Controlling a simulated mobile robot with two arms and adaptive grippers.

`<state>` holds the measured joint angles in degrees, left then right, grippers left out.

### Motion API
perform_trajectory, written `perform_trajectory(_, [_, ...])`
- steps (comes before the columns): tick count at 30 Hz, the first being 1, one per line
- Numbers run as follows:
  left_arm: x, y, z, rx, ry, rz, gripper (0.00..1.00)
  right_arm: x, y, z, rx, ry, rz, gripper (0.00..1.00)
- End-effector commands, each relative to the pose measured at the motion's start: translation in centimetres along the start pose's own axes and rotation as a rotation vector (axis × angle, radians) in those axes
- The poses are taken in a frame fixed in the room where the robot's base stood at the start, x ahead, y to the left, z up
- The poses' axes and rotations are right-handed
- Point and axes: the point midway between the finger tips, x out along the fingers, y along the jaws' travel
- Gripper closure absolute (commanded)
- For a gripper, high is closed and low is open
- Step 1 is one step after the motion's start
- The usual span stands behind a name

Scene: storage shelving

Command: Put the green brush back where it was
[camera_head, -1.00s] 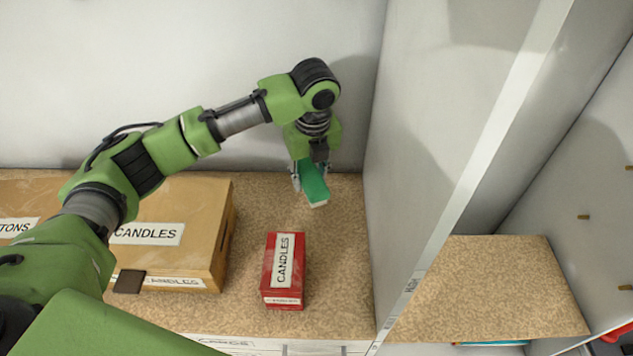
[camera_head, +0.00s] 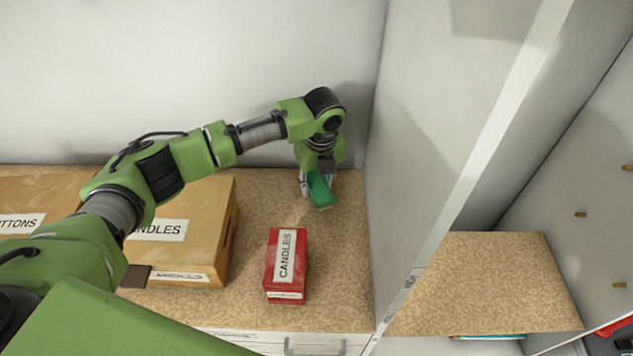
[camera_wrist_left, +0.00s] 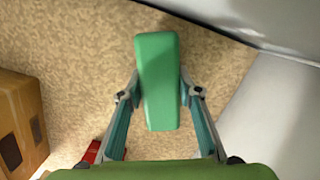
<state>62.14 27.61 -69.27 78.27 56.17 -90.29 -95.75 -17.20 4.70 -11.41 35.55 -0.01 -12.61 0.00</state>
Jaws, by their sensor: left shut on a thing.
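The green brush (camera_head: 319,188) is in my left gripper (camera_head: 318,182), near the back right corner of the corkboard-coloured shelf, behind the red candles box. In the left wrist view the green back of the brush (camera_wrist_left: 158,80) lies between the two fingers of my left gripper (camera_wrist_left: 157,92), which are shut on its sides. Its bristle side faces down and is mostly hidden. I cannot tell whether the brush touches the shelf. My right gripper is not in view.
A red candles box (camera_head: 286,264) stands in front of the brush. A larger brown candles box (camera_head: 205,210) stands to the left, with another box (camera_head: 35,195) beyond it. A white upright panel (camera_head: 420,130) closes the right side. Bare shelf (camera_head: 345,240) lies between.

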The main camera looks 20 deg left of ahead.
Motion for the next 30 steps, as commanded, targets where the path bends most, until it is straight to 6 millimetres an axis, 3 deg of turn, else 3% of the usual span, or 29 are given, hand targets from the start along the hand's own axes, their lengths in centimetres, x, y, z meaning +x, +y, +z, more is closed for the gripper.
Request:
perform_trajectory(1, [0.0, 0.0, 0.0, 0.0, 0.0, 0.0, 0.6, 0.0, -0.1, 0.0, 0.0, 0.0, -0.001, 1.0])
perform_trajectory(2, [0.0, 0.0, 0.0, 0.0, 0.0, 0.0, 0.52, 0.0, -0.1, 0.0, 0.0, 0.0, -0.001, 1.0])
perform_trajectory(3, [0.0, 0.0, 0.0, 0.0, 0.0, 0.0, 0.51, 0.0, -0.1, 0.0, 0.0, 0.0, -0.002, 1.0])
perform_trajectory(16, [-0.9, -0.1, 0.0, 0.0, 0.0, -0.004, 0.51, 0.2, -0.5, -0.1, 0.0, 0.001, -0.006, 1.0])
perform_trajectory(30, [-10.0, -0.1, 0.0, 0.001, -0.001, -0.003, 0.51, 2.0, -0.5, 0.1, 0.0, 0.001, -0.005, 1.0])
